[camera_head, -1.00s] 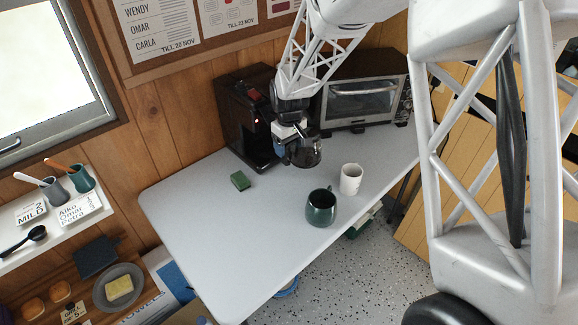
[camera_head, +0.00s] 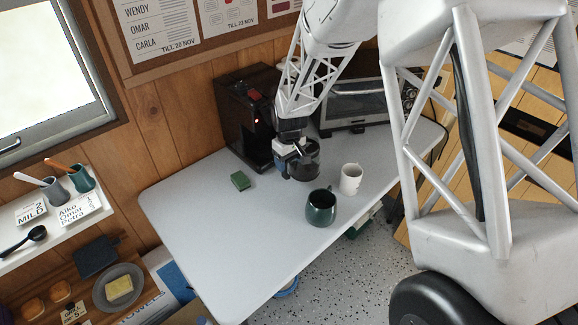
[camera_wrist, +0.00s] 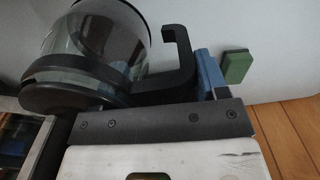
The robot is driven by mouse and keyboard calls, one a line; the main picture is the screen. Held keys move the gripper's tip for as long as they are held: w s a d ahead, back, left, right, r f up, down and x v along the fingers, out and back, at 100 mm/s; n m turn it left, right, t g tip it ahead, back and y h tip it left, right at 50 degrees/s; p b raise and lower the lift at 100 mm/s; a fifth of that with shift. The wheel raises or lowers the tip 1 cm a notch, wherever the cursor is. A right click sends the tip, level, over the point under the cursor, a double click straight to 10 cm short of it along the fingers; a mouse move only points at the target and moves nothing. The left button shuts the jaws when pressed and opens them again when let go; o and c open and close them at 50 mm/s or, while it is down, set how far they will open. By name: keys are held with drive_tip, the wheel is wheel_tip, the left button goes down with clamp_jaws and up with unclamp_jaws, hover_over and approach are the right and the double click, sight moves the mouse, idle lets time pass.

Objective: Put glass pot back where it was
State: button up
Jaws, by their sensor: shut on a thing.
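The glass pot (camera_head: 308,158) has clear dark-tinted glass with a black band and handle. It is beside the right front of the black coffee machine (camera_head: 240,112), outside its bay, low over the table; I cannot tell whether it touches the top. In the wrist view the pot (camera_wrist: 95,45) fills the upper left, its black handle (camera_wrist: 178,75) reaching toward my gripper. My gripper (camera_head: 292,158) is shut on the handle; a blue finger pad shows in the wrist view, and the rest of the grip is partly hidden.
A dark green mug (camera_head: 321,208) and a white mug (camera_head: 351,179) stand in front and right of the pot. A green sponge-like block (camera_head: 240,181) lies to the left. A toaster oven (camera_head: 352,103) stands behind. The table's left part (camera_head: 195,220) is clear.

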drive_tip(key=shift+f, duration=1.25)
drive_tip(key=o, duration=1.3)
drive_tip(key=shift+f, duration=0.1)
drive_tip(key=shift+c, duration=0.2)
wheel_tip(320, 180, up, 12)
drive_tip(key=shift+f, duration=0.15)
drive_tip(key=shift+r, duration=0.3)
